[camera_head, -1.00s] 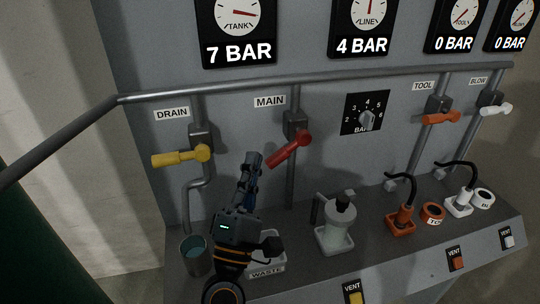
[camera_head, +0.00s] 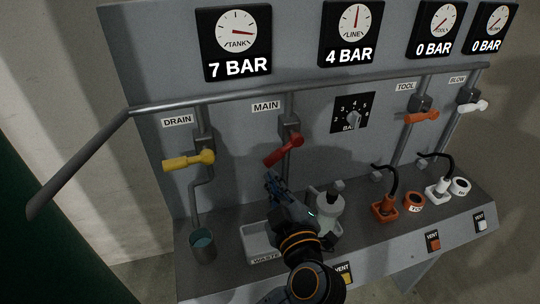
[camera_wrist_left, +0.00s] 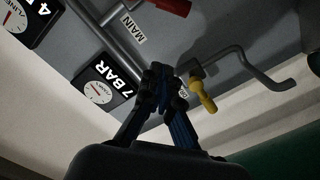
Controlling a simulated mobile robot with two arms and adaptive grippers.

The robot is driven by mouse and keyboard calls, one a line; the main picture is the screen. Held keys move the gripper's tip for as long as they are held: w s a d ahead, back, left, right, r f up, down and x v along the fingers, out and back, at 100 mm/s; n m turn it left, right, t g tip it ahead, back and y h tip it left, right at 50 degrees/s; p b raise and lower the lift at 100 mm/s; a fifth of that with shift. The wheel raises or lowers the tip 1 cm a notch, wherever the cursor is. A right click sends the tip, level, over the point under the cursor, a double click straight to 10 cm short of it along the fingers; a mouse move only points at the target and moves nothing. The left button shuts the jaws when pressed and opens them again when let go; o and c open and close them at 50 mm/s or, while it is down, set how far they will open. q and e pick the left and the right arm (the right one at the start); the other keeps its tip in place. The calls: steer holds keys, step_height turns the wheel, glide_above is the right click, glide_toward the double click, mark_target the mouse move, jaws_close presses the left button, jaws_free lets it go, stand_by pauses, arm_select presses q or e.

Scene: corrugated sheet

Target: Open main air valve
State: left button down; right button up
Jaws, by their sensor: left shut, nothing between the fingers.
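The main air valve has a red handle (camera_head: 283,150) under the MAIN label (camera_head: 266,106) in the head view. The handle slants down to the left from its pivot on the vertical pipe. My left gripper (camera_head: 271,182) is below the red handle, apart from it, with its fingers shut and empty. In the left wrist view the shut fingertips (camera_wrist_left: 160,72) are in the middle, and part of the red handle (camera_wrist_left: 172,6) shows at the top edge. My right gripper is in neither view.
The yellow DRAIN handle (camera_head: 188,160) is to the left. A WASTE tray (camera_head: 262,243), a cup (camera_head: 203,246) and a clear bottle (camera_head: 326,208) stand on the ledge. Orange TOOL handle (camera_head: 422,117) and white BLOW handle (camera_head: 473,106) are at right. A rail (camera_head: 300,87) crosses above.

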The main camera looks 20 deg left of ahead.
arm_select(q)
steer(key=p, duration=0.3)
glide_above(272, 162)
steer(key=s+a, duration=0.1)
steer(key=s, duration=0.3)
steer(key=shift+w+d+f, duration=0.2)
steer(key=shift+w+f, duration=0.15)
steer(key=shift+f, duration=0.25)
steer(key=shift+w+d+f, duration=0.25)
steer(key=shift+w+f, duration=0.15)
steer(key=shift+f, duration=0.25)
steer(key=shift+w+d+f, duration=0.2)
steer(key=shift+w+f, duration=0.15)
steer(key=shift+f, duration=0.25)
steer(key=shift+f, duration=0.15)
steer(key=shift+f, duration=0.15)
